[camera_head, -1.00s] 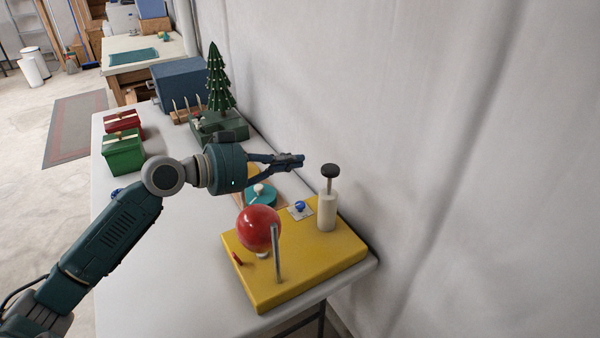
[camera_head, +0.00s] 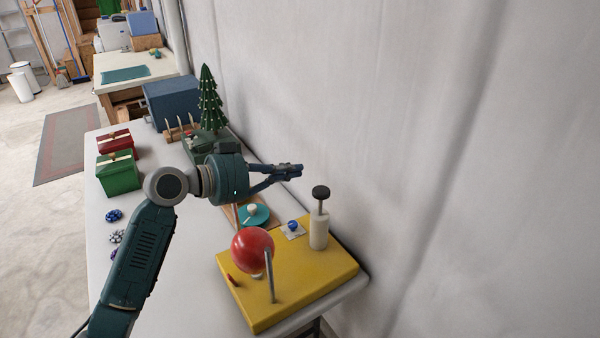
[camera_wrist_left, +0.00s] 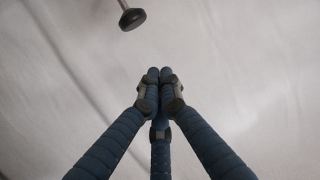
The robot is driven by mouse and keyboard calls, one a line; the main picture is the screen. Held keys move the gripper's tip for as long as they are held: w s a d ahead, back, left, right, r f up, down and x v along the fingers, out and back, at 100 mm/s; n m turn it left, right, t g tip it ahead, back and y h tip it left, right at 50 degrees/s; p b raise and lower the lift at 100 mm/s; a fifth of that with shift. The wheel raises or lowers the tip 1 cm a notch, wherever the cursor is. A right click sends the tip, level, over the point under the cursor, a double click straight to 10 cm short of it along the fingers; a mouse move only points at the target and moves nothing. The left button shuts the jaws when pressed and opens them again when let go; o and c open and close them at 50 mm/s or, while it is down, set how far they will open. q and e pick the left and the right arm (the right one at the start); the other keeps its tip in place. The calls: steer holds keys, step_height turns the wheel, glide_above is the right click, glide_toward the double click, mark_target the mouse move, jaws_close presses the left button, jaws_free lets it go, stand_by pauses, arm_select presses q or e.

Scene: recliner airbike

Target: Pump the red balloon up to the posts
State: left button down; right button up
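The red balloon (camera_head: 252,250) sits on the yellow base (camera_head: 290,297), round and partly inflated. A grey metal post (camera_head: 269,276) stands right in front of it; any other post is hidden or not distinguishable. The cream pump (camera_head: 319,229) stands upright at the base's back right, its black knob (camera_head: 320,192) raised on a rod. My left gripper (camera_head: 299,171) is above and left of the knob, apart from it, with fingertips together and nothing between them. In the left wrist view the closed fingertips (camera_wrist_left: 160,76) point at the wall, and the knob (camera_wrist_left: 132,19) is at the top. My right gripper is not in view.
Green (camera_head: 119,174) and red boxes, a small tree (camera_head: 210,105) and a blue box stand farther back. The wall closely borders the table's right side.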

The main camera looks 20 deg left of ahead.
arm_select(q)
steer(key=p, duration=0.3)
glide_above(319, 188)
steer(key=shift+w+d+f, duration=0.1)
steer(key=shift+d+f, duration=0.15)
steer(key=shift+f, duration=0.6)
step_height(319, 188, down, 3)
steer(key=shift+a, duration=0.15)
steer(key=shift+f, duration=0.65)
